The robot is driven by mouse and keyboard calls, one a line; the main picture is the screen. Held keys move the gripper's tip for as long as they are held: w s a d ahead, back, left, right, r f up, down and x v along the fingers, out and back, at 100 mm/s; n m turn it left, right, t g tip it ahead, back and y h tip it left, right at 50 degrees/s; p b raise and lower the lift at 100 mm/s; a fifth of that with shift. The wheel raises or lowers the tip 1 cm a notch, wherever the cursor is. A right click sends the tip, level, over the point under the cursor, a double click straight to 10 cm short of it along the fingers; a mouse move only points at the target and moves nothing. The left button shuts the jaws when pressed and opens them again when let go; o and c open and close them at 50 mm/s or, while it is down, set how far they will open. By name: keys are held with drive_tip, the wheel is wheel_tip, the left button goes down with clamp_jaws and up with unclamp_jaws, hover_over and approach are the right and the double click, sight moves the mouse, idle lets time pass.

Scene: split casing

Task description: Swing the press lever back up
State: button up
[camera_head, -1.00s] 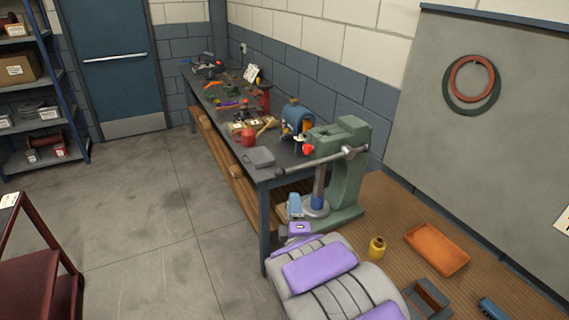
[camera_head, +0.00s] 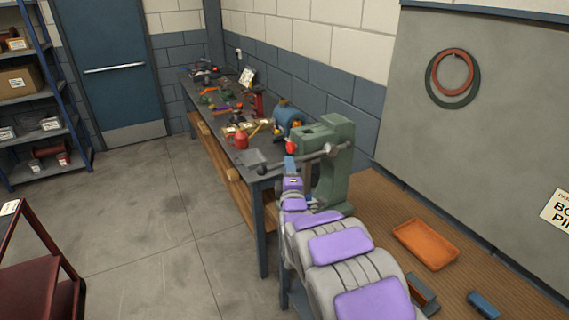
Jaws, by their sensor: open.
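A red part (camera_head: 291,147) shows just above the bar. My gripper (camera_head: 290,163) has its blue end at the lever bar, between the ball end and the press head. It is open. I cannot tell whether it touches the bar or whether the bar is between the fingers. My arm hides the press's lower part.
The workbench (camera_head: 250,157) holds a red can (camera_head: 241,141), a blue machine (camera_head: 287,117) and several tools. An orange tray (camera_head: 426,244) and a small blue item (camera_head: 484,304) lie on the brown ribbed surface (camera_head: 375,195) at the right.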

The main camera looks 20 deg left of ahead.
drive_tip(key=shift+w+a+r, duration=0.15)
drive_tip(key=shift+w+a, duration=1.45)
drive_tip(key=shift+s+a, duration=0.15)
drive_tip(key=shift+a, duration=0.35)
drive_tip(key=c, duration=0.6)
clamp_jaws()
drive_tip(key=shift+d+f, duration=0.1)
drive_tip(key=shift+f, duration=0.15)
